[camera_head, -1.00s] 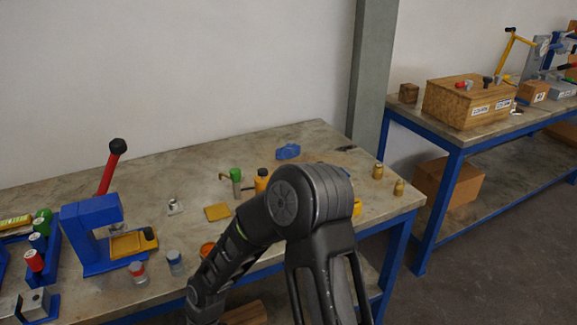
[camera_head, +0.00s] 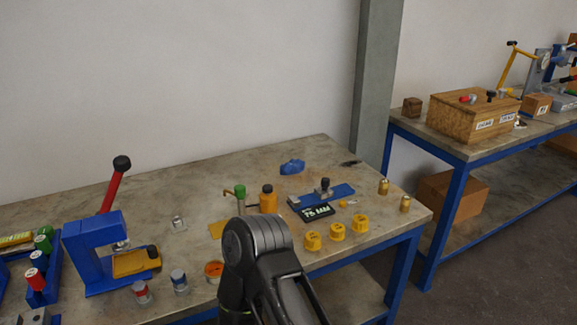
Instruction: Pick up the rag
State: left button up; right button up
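A crumpled blue cloth, which looks like the rag (camera_head: 291,167), lies toward the back right of the workbench (camera_head: 215,180), near the wall. It is uncovered and nothing touches it. Neither of my grippers shows. Only a dark link of one of my arms rises at the bottom middle, in front of the bench's front edge and well short of the rag.
An orange bottle (camera_head: 268,199) and a green-capped bottle (camera_head: 240,197) stand in front of the rag. A blue fixture (camera_head: 329,194), a digital display (camera_head: 318,211) and yellow caps (camera_head: 336,231) lie nearer. A red-handled blue press (camera_head: 95,245) stands left.

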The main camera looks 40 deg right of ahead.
aim_at(295, 166)
jog(key=i+z, duration=0.1)
jog(key=i, duration=0.3)
jog(key=z, duration=1.65)
